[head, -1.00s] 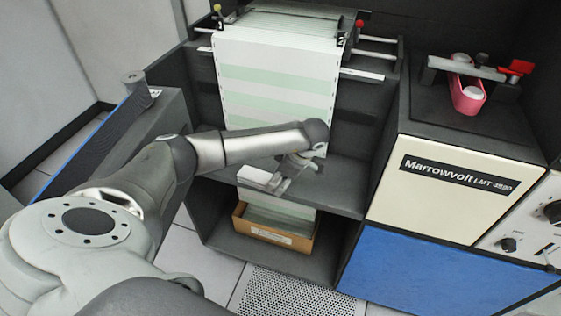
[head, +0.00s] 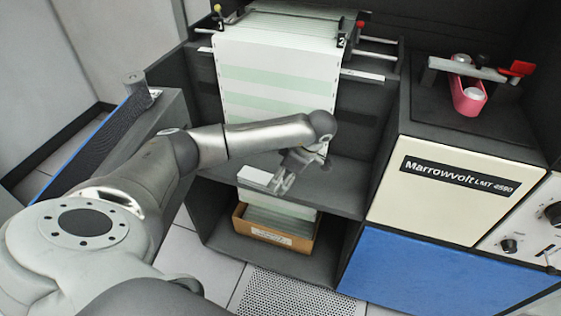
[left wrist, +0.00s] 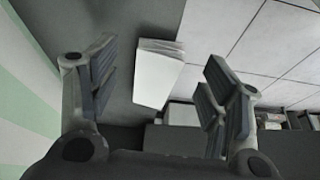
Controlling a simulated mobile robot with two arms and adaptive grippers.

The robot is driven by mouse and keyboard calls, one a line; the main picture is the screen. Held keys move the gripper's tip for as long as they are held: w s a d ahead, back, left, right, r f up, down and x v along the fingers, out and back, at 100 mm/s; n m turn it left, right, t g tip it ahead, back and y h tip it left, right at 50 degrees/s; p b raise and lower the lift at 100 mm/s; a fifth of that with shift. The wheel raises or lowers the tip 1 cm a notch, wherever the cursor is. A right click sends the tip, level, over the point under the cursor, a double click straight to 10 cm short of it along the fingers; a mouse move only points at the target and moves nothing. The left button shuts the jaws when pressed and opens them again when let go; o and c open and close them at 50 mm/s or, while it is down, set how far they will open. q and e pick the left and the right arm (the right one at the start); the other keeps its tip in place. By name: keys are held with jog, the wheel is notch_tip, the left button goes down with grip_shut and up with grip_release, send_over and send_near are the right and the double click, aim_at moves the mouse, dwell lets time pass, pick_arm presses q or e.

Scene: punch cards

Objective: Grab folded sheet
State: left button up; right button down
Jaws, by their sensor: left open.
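The folded sheet (head: 256,176), a small white folded stack, lies on the dark shelf (head: 340,187) below the hanging printer paper. My left gripper (head: 281,184) is beside the sheet's right end, open and empty, with its fingers pointing down and left. In the left wrist view the folded sheet (left wrist: 158,72) shows beyond and between the two spread fingers of the gripper (left wrist: 160,62). I cannot tell whether a finger touches it. My right gripper is not in view.
Green-and-white striped paper (head: 275,80) hangs behind my left arm. A cardboard box (head: 272,237) with paper stands below the shelf. A cabinet (head: 450,188) stands to the right, with a pink part (head: 468,97) on top. The shelf's right side is clear.

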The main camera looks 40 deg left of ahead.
pick_arm(q)
jog(key=s+v, duration=0.1)
jog(key=v, duration=0.8)
jog(key=shift+w, duration=0.45)
jog(key=shift+d, duration=0.1)
jog(key=shift+o, duration=0.2)
jog(key=shift+d+f, duration=0.1)
